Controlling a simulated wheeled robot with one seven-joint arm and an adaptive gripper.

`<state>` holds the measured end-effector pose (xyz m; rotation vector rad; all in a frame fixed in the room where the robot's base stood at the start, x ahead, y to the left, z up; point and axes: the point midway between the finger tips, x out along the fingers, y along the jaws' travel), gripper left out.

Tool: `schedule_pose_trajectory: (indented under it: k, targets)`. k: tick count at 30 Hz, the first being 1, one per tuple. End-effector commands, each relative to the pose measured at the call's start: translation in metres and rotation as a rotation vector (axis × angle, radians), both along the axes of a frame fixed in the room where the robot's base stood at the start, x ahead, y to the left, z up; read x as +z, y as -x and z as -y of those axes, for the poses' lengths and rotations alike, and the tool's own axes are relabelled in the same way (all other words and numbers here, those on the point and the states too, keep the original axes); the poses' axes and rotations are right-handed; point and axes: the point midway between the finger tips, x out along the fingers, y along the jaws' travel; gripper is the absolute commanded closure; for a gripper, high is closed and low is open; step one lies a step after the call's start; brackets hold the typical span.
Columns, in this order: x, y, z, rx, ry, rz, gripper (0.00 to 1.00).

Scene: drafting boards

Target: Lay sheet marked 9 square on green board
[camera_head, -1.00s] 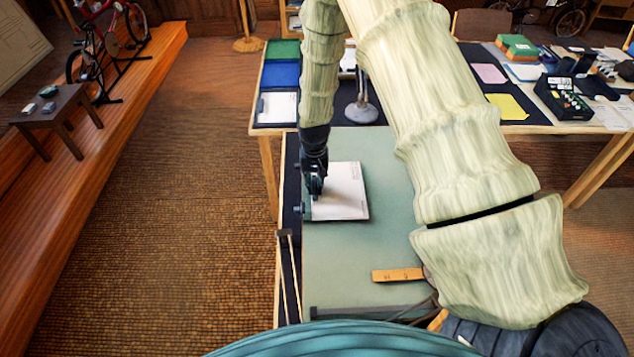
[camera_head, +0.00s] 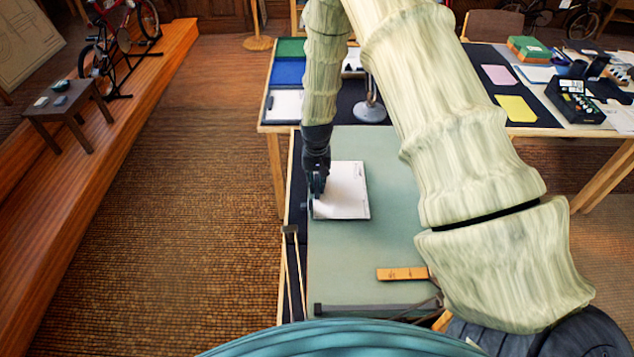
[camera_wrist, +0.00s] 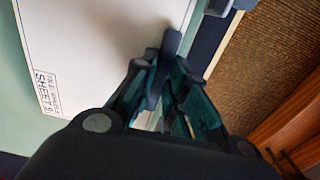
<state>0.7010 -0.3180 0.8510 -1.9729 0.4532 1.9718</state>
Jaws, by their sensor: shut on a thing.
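The white sheet (camera_head: 345,192) is at the left part of the green board (camera_head: 390,225) in the head view, its edges roughly in line with the board's. My gripper (camera_head: 313,200) is at the sheet's left edge. In the wrist view my gripper (camera_wrist: 165,70) is shut on that edge, its dark fingers hiding part of it. I cannot tell whether the sheet touches the board all over.
A wooden rule (camera_head: 402,274) lies on the board's near part. A dark bar (camera_head: 370,311) runs along its near edge. Behind stands a table with a lamp foot (camera_head: 369,111), coloured sheets and a black box (camera_head: 575,100). The board's right part is bare beside my arm.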

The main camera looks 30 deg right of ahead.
Motion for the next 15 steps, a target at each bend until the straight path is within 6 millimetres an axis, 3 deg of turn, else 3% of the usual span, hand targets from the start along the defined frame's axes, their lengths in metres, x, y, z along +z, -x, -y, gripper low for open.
schedule_pose_trajectory:
  k: [15]
  targets:
    - [-0.0044,0.0,0.0,0.0,0.0,0.0,1.0]
